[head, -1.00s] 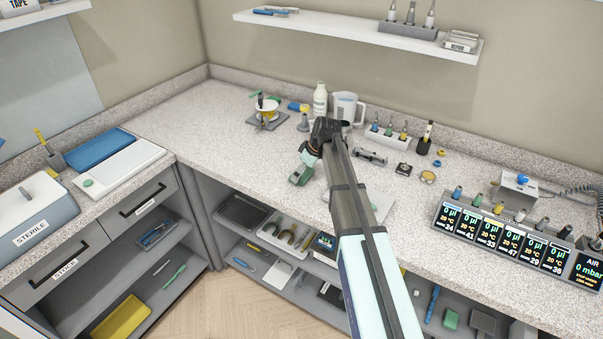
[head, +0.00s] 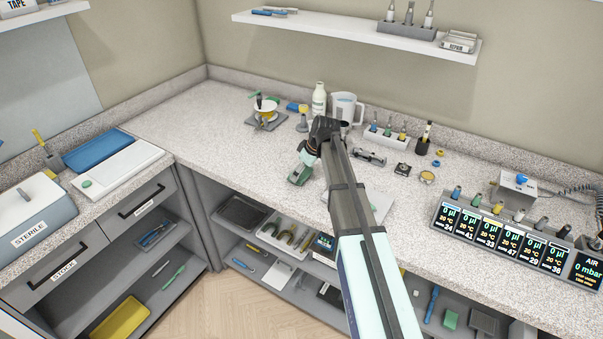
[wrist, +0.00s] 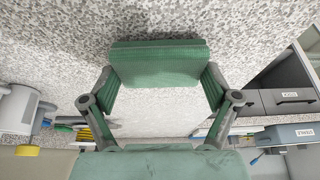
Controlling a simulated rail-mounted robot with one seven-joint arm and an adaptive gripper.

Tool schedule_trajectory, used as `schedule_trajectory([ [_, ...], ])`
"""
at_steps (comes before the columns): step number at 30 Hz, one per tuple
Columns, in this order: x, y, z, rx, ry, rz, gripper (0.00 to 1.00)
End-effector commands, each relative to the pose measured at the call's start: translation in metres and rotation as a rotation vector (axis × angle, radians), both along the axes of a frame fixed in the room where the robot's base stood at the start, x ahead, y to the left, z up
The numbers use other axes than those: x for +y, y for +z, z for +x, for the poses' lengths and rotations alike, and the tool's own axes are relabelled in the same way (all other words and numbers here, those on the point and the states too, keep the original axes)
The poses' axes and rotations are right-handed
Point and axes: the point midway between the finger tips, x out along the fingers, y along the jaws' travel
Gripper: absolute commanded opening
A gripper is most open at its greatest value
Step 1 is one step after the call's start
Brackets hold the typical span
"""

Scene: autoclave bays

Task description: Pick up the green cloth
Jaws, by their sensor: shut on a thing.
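The green cloth (head: 299,176) is a small folded block at the front part of the speckled counter, left of my forearm. My gripper (head: 304,162) points down at it and partly covers it. In the wrist view the cloth (wrist: 160,64) spans the gap between the two fingers of my gripper (wrist: 160,84), which are shut on it. The speckled counter shows around the cloth. I cannot tell whether the cloth touches the counter or is just above it.
A rack of colored vials (head: 387,134) is to the right. The counter (head: 215,125) is clear to the left. An open shelf with trays (head: 285,238) lies below the front edge.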

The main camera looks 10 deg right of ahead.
Motion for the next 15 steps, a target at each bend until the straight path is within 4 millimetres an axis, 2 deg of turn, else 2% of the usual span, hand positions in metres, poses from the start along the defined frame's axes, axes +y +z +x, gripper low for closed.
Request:
schedule_trajectory([
  [5,0.000,0.018,0.001,-0.004,0.000,-0.001,0.67],
  [8,0.000,0.036,0.001,-0.005,0.001,0.000,0.67],
  [15,0.000,0.095,0.002,-0.005,0.000,-0.001,0.67],
])
